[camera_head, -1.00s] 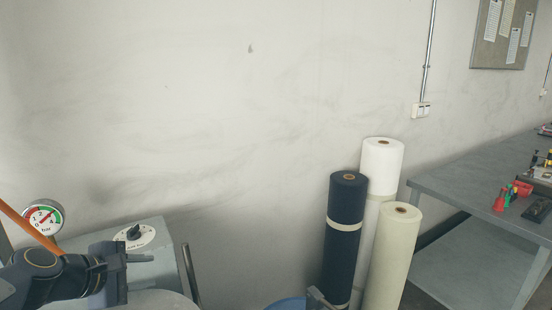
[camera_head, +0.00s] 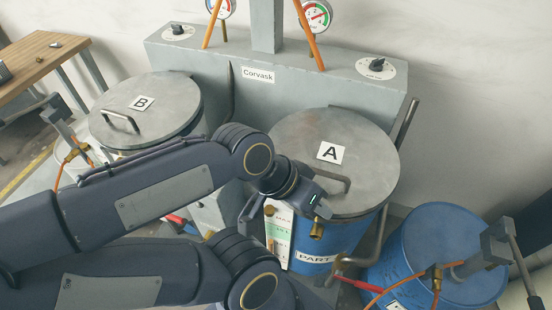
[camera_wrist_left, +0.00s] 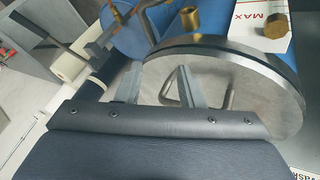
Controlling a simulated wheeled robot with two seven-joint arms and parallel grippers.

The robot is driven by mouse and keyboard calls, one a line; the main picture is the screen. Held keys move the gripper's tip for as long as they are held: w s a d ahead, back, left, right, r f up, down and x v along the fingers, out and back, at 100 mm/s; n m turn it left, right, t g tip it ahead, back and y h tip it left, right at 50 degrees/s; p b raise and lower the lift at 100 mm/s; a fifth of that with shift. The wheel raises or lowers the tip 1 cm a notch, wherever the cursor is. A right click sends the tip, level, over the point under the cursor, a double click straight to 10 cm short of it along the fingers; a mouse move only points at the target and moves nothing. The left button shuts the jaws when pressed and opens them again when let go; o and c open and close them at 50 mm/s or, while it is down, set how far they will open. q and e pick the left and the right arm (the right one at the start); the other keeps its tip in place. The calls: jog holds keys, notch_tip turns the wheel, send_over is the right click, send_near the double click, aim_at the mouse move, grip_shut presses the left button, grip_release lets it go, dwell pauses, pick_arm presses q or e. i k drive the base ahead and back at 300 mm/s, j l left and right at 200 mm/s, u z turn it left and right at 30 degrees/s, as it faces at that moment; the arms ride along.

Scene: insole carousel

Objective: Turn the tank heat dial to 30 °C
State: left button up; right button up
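Two black dials on white round plates sit on top of the grey machine (camera_head: 330,72): one at the right end (camera_head: 376,66), one at the left end (camera_head: 177,31). Their print is too small to read, so I cannot tell the set temperature. The tank marked A (camera_head: 290,135) has a round metal lid with a bar handle. My left gripper (camera_head: 285,208) is open and empty by the front edge of that lid, well below the right dial. In the left wrist view its two fingers (camera_wrist_left: 160,72) stand apart, with the lid (camera_wrist_left: 265,85) and its handle behind them. My right gripper is out of view.
The tank marked B (camera_head: 165,95) is at left. A bent metal bar (camera_head: 407,122) stands right of tank A. A blue drum (camera_head: 440,240) with a hose and lever is at right.

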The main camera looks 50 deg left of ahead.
aim_at(178, 29)
jog(key=u, duration=1.8)
